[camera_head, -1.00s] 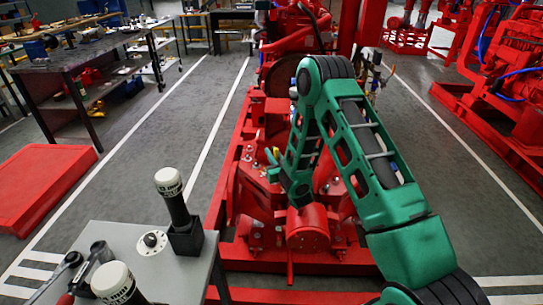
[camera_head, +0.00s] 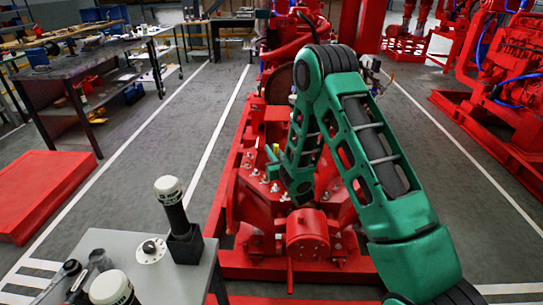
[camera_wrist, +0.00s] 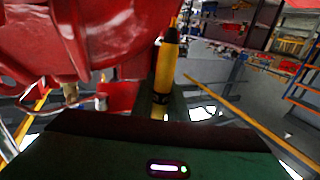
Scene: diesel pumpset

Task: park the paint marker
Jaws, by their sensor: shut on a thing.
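The paint marker (camera_wrist: 166,72) shows in the wrist view as a yellow barrel with a black collar and yellow tip. It points up, away from my gripper (camera_wrist: 162,104), which is shut on its lower part. In the head view a small yellow piece (camera_head: 275,150), likely the marker, shows left of my green arm, over the red pumpset (camera_head: 307,232). My fingers are mostly hidden there by the arm. On the grey table (camera_head: 118,243) at lower left, a black square holder (camera_head: 186,249) bears a black, white-capped cylinder (camera_head: 170,202). I cannot tell where the marker's parking spot is.
A white disc with a black knob (camera_head: 151,250) and another white-capped item (camera_head: 112,289) are on the grey table. Dark tools lie at its left. A red platform (camera_head: 40,190) lies on the floor left. Red pumpset metal (camera_wrist: 85,40) is close in the wrist view.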

